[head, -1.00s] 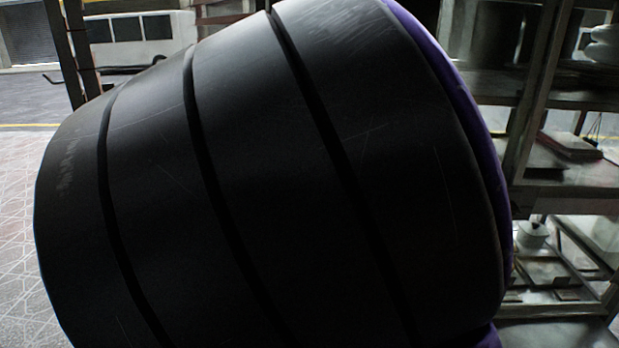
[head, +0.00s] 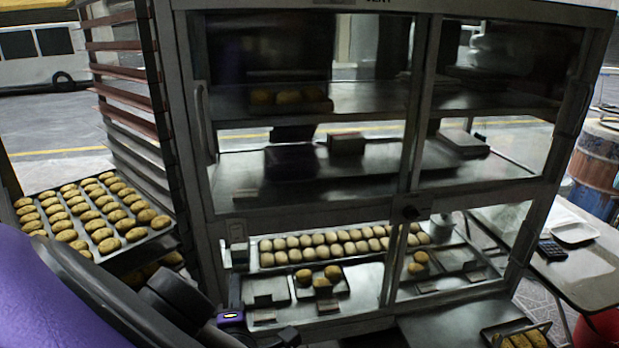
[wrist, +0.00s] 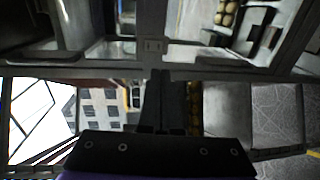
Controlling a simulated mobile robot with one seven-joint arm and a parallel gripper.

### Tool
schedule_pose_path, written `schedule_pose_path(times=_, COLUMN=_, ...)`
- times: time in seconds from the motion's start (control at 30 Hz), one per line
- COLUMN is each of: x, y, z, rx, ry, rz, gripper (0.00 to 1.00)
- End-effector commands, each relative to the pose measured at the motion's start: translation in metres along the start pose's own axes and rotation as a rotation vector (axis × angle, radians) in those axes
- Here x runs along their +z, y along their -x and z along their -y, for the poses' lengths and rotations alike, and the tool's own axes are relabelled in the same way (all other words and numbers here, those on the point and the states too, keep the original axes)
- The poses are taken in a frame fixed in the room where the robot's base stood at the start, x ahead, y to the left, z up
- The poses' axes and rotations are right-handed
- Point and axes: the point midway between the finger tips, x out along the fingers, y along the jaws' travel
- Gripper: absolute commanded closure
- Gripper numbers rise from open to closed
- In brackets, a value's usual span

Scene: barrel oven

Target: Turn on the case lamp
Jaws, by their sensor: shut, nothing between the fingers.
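The glass-fronted metal display case (head: 425,105) fills the middle of the head view, its upper shelves dim. No lit lamp can be made out in it. A small pale switch box (head: 238,256) sits on the left post, low down.
A rack with a tray of buns (head: 85,215) stands left of the case, close to my arm. A dark knob (head: 410,212) is on the case's middle bar. A side table (head: 585,275) stands at right with a calculator (head: 552,250). A rusty barrel (head: 597,155) stands behind it.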

Motion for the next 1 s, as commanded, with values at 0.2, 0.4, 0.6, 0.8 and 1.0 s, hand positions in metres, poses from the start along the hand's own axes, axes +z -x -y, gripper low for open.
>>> schedule_pose_path(times=0.2, x=0.000, y=0.001, z=0.000, rx=0.001, ry=0.003, rz=0.000, gripper=1.00)
schedule_pose_path(times=0.4, x=0.000, y=-0.004, z=0.001, rx=0.001, ry=0.001, rz=0.001, gripper=1.00)
schedule_pose_path(times=0.6, x=0.001, y=-0.032, z=0.002, rx=0.004, ry=0.002, rz=0.004, gripper=1.00)
schedule_pose_path(times=0.8, x=0.001, y=-0.076, z=0.002, rx=0.004, ry=0.002, rz=0.004, gripper=1.00)
schedule_pose_path(times=1.0, x=0.001, y=-0.114, z=0.002, rx=0.003, ry=0.003, rz=0.003, gripper=1.00)
